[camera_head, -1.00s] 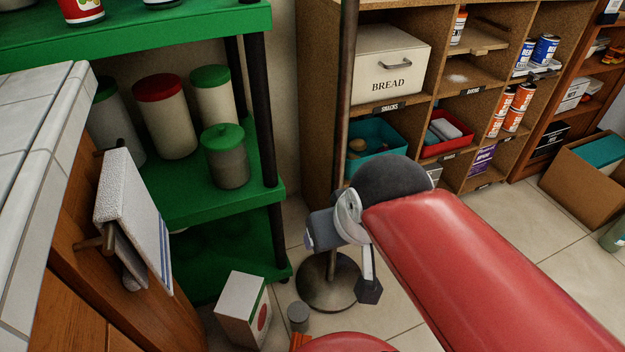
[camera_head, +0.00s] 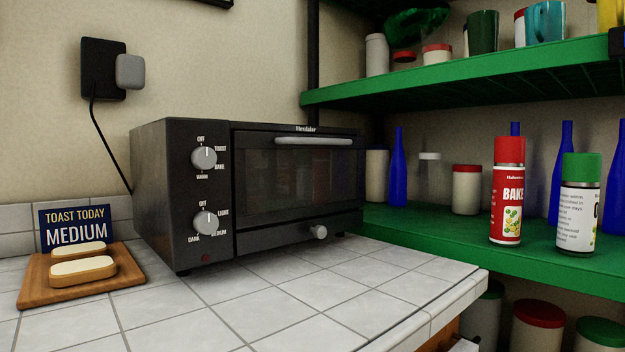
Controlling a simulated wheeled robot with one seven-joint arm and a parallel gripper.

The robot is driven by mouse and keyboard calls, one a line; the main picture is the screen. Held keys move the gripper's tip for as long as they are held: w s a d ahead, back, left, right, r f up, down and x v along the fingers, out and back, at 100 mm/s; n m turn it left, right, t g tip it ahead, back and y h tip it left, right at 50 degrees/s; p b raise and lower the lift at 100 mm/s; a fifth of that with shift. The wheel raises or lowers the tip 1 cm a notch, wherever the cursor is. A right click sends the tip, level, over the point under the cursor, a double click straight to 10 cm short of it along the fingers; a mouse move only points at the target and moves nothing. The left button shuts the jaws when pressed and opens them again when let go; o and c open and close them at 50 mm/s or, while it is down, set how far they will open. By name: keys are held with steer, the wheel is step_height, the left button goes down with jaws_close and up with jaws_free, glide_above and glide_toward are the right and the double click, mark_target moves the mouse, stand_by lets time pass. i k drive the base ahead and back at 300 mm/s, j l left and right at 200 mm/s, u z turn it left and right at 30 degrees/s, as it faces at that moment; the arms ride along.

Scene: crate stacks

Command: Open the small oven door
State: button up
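A small black toaster oven (camera_head: 180,235) stands on the white tiled counter against the wall, left of the middle in the head view. Its dark glass door (camera_head: 290,180) is closed. A light bar handle (camera_head: 313,141) runs along the door's top edge. Two round knobs, an upper one (camera_head: 204,158) and a lower one (camera_head: 206,223), sit on the panel left of the door. A small pale knob (camera_head: 320,232) is at the door's lower edge. My gripper and arm are not in view.
A wooden board (camera_head: 80,287) with bread slices and a "Toast today medium" sign (camera_head: 76,229) lies left of the oven. Green shelves (camera_head: 420,238) with cans, bottles and jars stand close at the right. The counter (camera_head: 250,310) before the oven is clear.

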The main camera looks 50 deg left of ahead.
mark_target(277, 177)
steer(key=u, duration=2.05)
